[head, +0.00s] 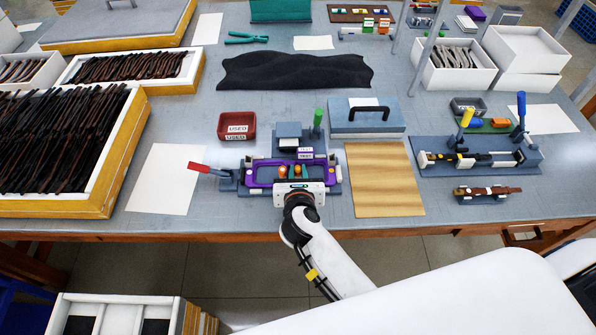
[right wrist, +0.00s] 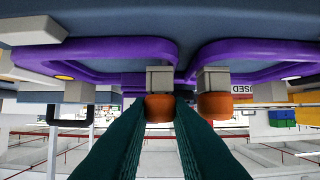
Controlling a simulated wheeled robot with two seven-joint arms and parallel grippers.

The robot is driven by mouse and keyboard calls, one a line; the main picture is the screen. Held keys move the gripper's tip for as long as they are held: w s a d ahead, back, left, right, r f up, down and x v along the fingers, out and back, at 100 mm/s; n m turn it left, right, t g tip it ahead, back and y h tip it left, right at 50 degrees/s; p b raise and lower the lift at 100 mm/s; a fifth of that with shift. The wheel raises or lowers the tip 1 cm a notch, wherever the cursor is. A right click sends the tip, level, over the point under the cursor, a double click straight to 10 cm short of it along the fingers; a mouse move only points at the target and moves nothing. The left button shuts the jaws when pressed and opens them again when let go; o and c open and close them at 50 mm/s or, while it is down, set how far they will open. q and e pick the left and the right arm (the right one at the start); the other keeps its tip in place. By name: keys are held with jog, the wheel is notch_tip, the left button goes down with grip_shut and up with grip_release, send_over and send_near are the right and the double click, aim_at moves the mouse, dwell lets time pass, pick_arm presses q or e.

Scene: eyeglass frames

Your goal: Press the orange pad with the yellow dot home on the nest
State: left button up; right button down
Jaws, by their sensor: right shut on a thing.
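A purple eyeglass frame (head: 262,176) lies in a blue-grey fixture near the table's front edge; its rims also show in the right wrist view (right wrist: 150,48). Two orange pads hang from grey blocks at the bridge in the right wrist view. My right gripper (right wrist: 158,108) is shut on the left orange pad (right wrist: 160,108), on the side of the yellow dot (right wrist: 63,77). The right orange pad (right wrist: 214,105) is free, outside the fingers, on the side with a pale dot (right wrist: 291,77). Whether the held pad is fully seated against its block cannot be told. My left gripper is out of view.
A red-handled clamp (head: 200,167) stands left of the fixture and a green upright handle (head: 318,119) behind it. A red box (head: 237,126) marked USED is behind left. A wooden board (head: 384,180) lies right, white paper (head: 167,180) left.

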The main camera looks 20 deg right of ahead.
jog(key=c, duration=1.3)
grip_release()
jog(key=shift+o, duration=0.2)
jog(key=shift+s, duration=0.1)
jog(key=shift+p+v, duration=0.7)
jog(key=shift+v, duration=0.55)
jog(key=shift+p+v, duration=0.75)
jog(key=shift+v, duration=1.45)
